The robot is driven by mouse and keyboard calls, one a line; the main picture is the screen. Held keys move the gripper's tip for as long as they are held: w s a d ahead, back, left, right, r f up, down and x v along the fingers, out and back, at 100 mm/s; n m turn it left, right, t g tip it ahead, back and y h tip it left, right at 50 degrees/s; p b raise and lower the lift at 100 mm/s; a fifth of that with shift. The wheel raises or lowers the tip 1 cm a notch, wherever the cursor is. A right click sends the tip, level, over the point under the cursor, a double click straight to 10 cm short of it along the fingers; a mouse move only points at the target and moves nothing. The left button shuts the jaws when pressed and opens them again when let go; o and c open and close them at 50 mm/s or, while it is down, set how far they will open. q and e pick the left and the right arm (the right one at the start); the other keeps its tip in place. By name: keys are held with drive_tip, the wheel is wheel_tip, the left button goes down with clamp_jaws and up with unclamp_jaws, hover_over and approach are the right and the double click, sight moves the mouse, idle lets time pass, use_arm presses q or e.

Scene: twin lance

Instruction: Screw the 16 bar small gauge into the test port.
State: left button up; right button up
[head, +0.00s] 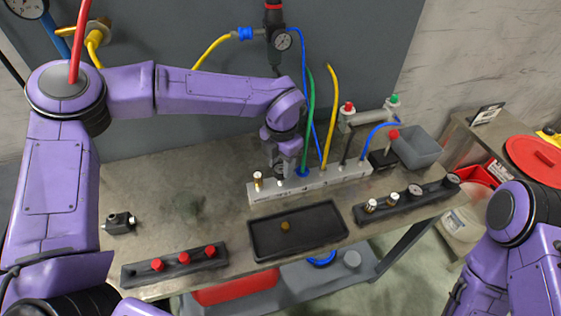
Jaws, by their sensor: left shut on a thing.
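My left gripper (281,163) reaches down from the back over the grey manifold block (321,184). It is shut on a small part, mostly hidden by the fingers. I take this part for the small gauge, but its dial and rating cannot be read. A silver threaded piece (279,178) shows just under the fingers, at the manifold's top. I cannot tell whether it is seated in a port. A brass and white fitting (258,181) stands on the manifold's left end. My right arm shows at the lower right; its gripper is out of the picture.
A black tray (258,245) with a small brass piece lies in front. A dark rack (432,198) at right holds gauges and fittings; another rack (208,264) holds red-capped parts. Blue, green and yellow hoses rise behind the manifold. A grey bin (417,147) stands at back right.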

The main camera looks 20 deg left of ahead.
sight(281, 168)
use_arm(q)
drive_tip(key=shift+f, duration=0.2)
drive_tip(key=o, duration=1.1)
drive_tip(key=shift+o, duration=0.2)
drive_tip(key=shift+r, duration=0.1)
wheel_tip(281, 168, up, 10)
drive_tip(key=b, duration=0.2)
drive_tip(key=shift+r, duration=0.25)
